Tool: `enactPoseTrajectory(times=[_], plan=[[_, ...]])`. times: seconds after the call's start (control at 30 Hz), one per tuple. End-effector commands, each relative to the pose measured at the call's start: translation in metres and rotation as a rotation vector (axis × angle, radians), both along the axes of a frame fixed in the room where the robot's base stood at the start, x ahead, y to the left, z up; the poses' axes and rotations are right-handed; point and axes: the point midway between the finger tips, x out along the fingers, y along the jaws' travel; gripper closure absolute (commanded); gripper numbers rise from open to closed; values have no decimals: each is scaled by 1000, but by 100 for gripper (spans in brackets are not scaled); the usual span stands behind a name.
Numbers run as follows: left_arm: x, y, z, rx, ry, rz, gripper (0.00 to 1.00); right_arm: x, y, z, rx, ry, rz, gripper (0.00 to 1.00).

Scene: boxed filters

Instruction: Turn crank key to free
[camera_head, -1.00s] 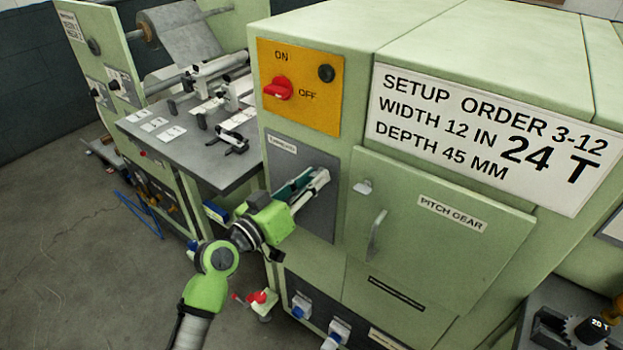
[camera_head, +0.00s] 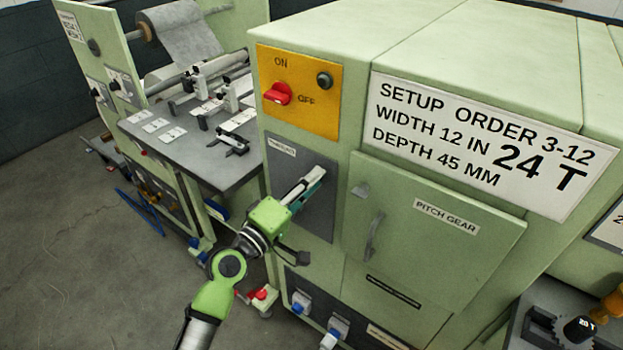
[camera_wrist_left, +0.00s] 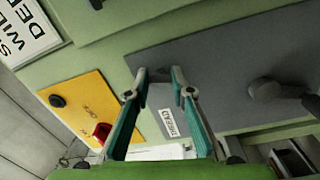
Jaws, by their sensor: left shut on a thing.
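My left gripper (camera_head: 318,174) is up against the grey panel (camera_head: 325,225) on the green machine's front. In the left wrist view its teal fingers reach the same panel, with the fingertips (camera_wrist_left: 159,74) shut on a small dark piece (camera_wrist_left: 158,76) standing out from the panel. I take this piece to be the key, but the fingers hide most of it. A dark crank-like knob with an arm (camera_wrist_left: 265,90) sits on the panel to the right in the wrist view, apart from the fingers. My right gripper is not in view.
A yellow plate (camera_head: 300,110) with a red ON/OFF switch (camera_head: 277,94) is above the panel. The pitch gear door (camera_head: 450,245), with its handle (camera_head: 373,236), is to the right. A grey work table (camera_head: 175,150) stands behind left. Open floor lies left.

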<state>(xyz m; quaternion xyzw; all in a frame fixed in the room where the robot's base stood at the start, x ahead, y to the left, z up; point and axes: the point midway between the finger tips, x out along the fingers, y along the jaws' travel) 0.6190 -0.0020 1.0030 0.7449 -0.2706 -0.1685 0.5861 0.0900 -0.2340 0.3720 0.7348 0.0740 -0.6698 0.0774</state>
Motion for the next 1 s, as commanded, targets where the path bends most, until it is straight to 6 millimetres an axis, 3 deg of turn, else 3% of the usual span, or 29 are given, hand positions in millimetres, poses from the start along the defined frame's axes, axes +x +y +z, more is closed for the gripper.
enactPoseTrajectory(times=[0.4,1.0], plan=[[0,0,0,-184,136,1,100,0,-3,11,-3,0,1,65],[0,0,-1,-223,164,1,100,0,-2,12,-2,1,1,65]])
